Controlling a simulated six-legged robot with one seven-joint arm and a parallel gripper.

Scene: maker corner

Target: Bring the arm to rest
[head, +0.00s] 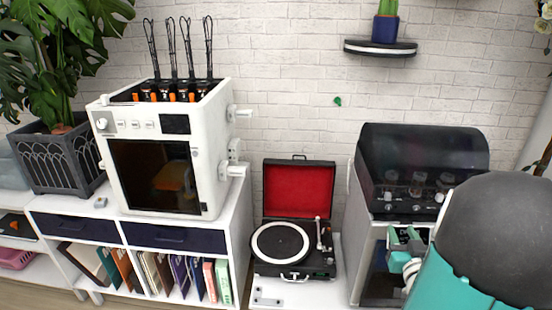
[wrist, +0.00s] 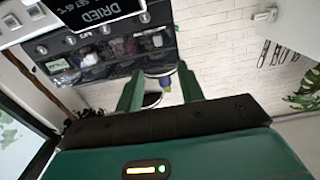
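My gripper (wrist: 158,72) shows in the wrist view with its two green fingers apart and nothing held between them. In the head view my gripper (head: 404,238) is partly hidden behind my own teal and dark grey arm at the lower right. It is in front of the dark-lidded machine (head: 420,150). The arm is bent, with its rounded joint close to the camera. I cannot tell the exact distance from the gripper to the machine.
A white printer (head: 208,170) stands on a white cabinet (head: 236,232) at left. An open record player (head: 298,190) sits in the middle. A wall shelf (head: 380,48) holds a cactus pot (head: 385,29).

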